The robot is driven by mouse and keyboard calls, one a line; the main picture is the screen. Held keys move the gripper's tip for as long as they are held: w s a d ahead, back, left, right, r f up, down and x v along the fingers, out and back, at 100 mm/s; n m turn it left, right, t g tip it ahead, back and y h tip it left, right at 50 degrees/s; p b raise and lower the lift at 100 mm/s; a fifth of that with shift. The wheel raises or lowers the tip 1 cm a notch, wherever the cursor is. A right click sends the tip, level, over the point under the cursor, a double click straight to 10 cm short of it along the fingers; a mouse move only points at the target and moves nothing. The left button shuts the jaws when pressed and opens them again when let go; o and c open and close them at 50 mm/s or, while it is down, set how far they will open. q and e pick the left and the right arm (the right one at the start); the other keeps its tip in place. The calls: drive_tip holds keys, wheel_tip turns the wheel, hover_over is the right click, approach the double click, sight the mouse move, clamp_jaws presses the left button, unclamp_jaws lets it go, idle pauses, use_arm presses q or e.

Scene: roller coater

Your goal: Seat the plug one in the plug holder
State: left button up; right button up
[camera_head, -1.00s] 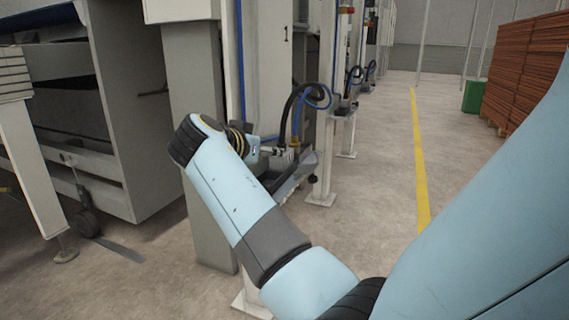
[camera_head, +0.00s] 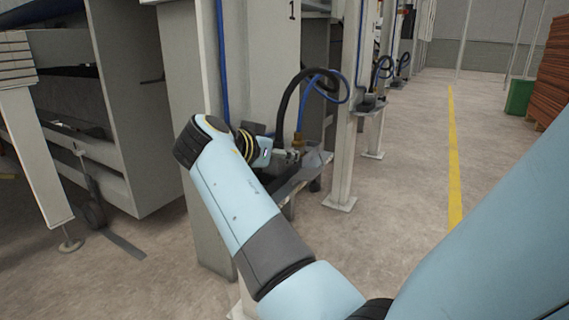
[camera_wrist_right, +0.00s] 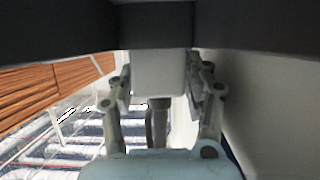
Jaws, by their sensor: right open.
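In the head view, a black hose and a blue cable (camera_head: 322,84) loop down to a brass-coloured connector (camera_head: 298,140), apparently the plug, above a grey tray-like bracket (camera_head: 302,175). I cannot tell which part is the plug holder. My right arm reaches in from the right; its gripper (camera_head: 284,156) is beside the connector, small and partly hidden. In the right wrist view the gripper (camera_wrist_right: 160,92) is open, with a pale block (camera_wrist_right: 160,72) and a grey cylinder (camera_wrist_right: 158,118) showing between its fingers. I cannot tell whether they touch. My left gripper is out of view.
A pale machine column (camera_head: 190,130) stands left of the wrist, and a white post (camera_head: 345,120) stands right of the bracket. A large machine frame (camera_head: 130,110) fills the left. The floor (camera_head: 405,190) is clear around the yellow line (camera_head: 453,160).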

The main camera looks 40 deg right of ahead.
drive_tip(key=shift+c, duration=0.3)
clamp_jaws()
drive_tip(key=shift+r, duration=0.1)
